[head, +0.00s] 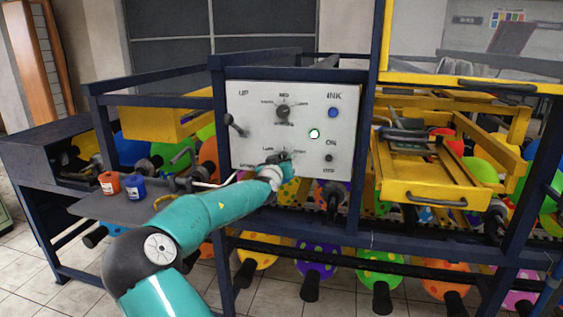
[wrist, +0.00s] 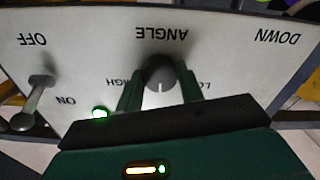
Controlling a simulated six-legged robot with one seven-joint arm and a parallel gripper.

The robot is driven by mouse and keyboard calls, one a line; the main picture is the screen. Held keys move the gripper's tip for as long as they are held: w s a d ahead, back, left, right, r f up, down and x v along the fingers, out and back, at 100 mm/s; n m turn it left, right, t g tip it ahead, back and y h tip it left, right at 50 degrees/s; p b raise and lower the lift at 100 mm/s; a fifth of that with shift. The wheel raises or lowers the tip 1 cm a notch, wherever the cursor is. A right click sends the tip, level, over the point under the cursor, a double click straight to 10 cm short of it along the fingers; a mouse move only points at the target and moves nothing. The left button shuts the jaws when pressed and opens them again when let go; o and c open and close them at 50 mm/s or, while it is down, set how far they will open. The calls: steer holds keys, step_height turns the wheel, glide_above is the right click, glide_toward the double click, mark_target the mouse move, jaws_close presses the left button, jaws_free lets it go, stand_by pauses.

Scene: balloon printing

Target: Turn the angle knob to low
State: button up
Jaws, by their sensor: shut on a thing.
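The angle knob (wrist: 160,72) is a round grey dial on the white panel, shown upside down in the wrist view. It sits below the word ANGLE, between the HIGH label on the left and the partly covered LOW label on the right. A short white mark on the knob points down in the picture, between the two labels.
The white panel (head: 255,95) also carries a colour knob (head: 283,111), a lever (head: 236,125), a blue button (head: 333,112), a green light (head: 314,133) and an on-off switch (head: 328,158). Dark blue frame posts flank it. Ink bottles (head: 109,183) stand on a shelf at left.

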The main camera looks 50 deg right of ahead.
steer(key=n, duration=1.1)
stand_by(0.7)
steer(key=o, duration=1)
steer(key=shift+a, duration=0.1)
steer(key=v, duration=1.3)
steer(key=shift+s+a, duration=0.2)
steer(key=shift+a, duration=0.1)
steer(key=shift+f, duration=0.1)
